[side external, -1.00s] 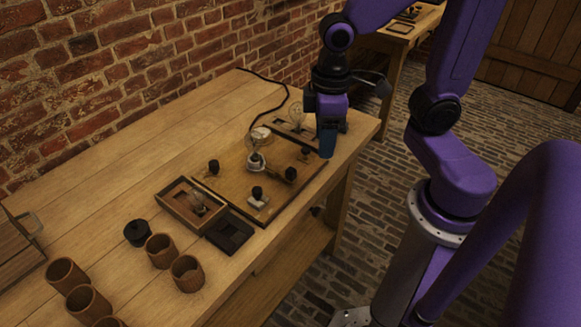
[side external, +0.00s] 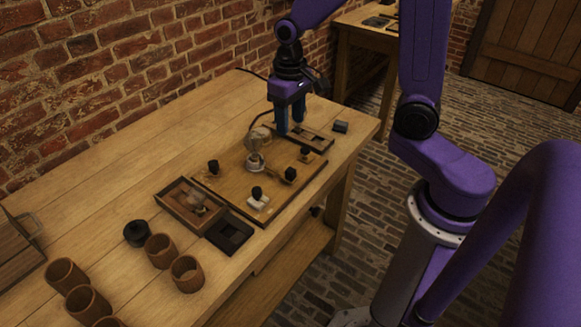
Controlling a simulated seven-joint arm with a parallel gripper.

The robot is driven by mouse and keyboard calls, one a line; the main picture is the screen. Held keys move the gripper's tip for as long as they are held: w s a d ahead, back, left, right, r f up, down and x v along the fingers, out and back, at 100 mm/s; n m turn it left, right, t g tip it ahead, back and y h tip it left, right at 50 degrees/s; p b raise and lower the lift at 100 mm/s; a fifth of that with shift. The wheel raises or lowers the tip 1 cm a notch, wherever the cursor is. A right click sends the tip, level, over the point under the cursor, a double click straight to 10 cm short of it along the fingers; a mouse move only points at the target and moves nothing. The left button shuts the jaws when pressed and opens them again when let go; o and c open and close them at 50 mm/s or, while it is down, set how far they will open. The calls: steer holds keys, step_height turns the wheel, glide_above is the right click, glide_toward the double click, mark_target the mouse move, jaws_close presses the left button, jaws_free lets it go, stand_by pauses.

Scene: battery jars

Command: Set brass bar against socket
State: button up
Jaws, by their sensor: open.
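My gripper (side external: 290,129) is open, with its blue fingers pointing down at the back of the wooden board, over the near-left part of the dark-edged tray. Whether anything lies between the fingers is unclear. The socket (side external: 255,165) stands near the middle of the board (side external: 232,188), with a clear glass bulb (side external: 255,146) upright in it. A small brass-coloured piece, which looks like the brass bar (side external: 280,173), lies on the board to the right of the socket beside a black knob (side external: 291,174). A small gap seems to separate it from the socket.
Other black knobs (side external: 213,166) stand around the board. A dark-edged tray (side external: 318,139) and a grey block (side external: 341,127) are at the back right. A wooden box (side external: 180,210), a black tray (side external: 229,235) and brown jars (side external: 187,274) are nearer.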

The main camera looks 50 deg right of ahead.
mark_target(290, 170)
step_height(290, 170, down, 16)
steer(key=shift+r, duration=0.15)
stand_by(0.5)
